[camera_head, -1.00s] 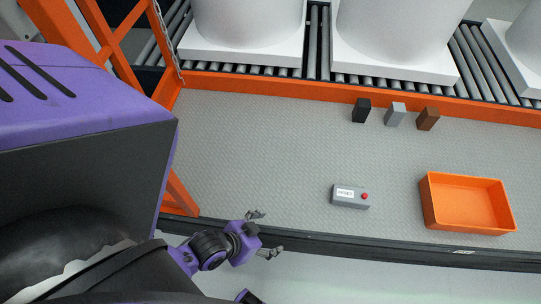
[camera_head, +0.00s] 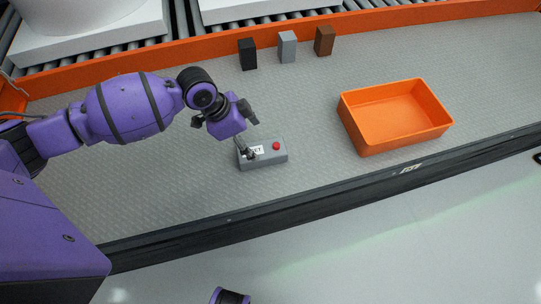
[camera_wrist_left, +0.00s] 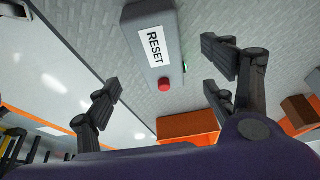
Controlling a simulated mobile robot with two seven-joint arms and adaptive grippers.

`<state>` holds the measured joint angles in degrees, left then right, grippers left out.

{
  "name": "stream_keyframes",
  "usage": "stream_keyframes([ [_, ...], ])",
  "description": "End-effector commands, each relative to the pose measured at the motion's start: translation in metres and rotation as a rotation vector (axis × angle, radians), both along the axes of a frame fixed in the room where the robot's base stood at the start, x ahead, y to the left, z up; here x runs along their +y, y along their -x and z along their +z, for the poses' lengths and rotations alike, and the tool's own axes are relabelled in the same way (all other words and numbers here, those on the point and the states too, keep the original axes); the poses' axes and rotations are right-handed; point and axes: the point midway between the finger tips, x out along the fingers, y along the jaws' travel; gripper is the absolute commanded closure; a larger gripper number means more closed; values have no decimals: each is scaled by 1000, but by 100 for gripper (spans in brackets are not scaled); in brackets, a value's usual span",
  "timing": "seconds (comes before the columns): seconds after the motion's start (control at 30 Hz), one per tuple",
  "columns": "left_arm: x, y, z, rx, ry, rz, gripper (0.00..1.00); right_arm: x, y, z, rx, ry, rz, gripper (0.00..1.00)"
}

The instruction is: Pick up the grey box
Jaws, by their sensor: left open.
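A small upright grey box (camera_head: 287,47) stands at the back of the grey textured table, between a black box (camera_head: 248,54) and a brown box (camera_head: 324,41). My left gripper (camera_head: 253,138) is open and empty, nearer the front, apart from these boxes. It is over the grey RESET button box (camera_head: 263,160), with one finger overlapping its label; I cannot tell if they touch. In the left wrist view, the RESET box (camera_wrist_left: 152,42) shows between and beyond the open fingers. My right gripper is not in view.
An orange bin (camera_head: 372,137), seemingly empty, stands right of the RESET box. An orange rail (camera_head: 190,52) runs behind the boxes, with a roller conveyor (camera_head: 187,25) and white tanks beyond. The table's dark front edge (camera_head: 250,222) is near. The table surface left of the boxes is mostly clear.

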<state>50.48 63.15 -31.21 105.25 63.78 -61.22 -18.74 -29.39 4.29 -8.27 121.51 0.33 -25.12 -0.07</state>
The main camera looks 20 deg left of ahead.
Motion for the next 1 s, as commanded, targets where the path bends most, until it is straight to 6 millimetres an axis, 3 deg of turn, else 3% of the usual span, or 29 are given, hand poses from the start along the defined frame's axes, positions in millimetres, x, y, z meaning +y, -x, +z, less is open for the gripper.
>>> stream_keyframes([
  [0.37, -15, -8, -32, -1, 2, -1, 23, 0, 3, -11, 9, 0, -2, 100],
  [0.6, -29, -16, -65, 1, 0, 0, 23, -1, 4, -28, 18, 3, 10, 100],
  [0.87, -31, -17, -67, -2, 0, -1, 23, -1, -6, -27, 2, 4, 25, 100],
  [1.0, -31, -17, -67, -2, 0, -1, 40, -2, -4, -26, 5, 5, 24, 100],
])
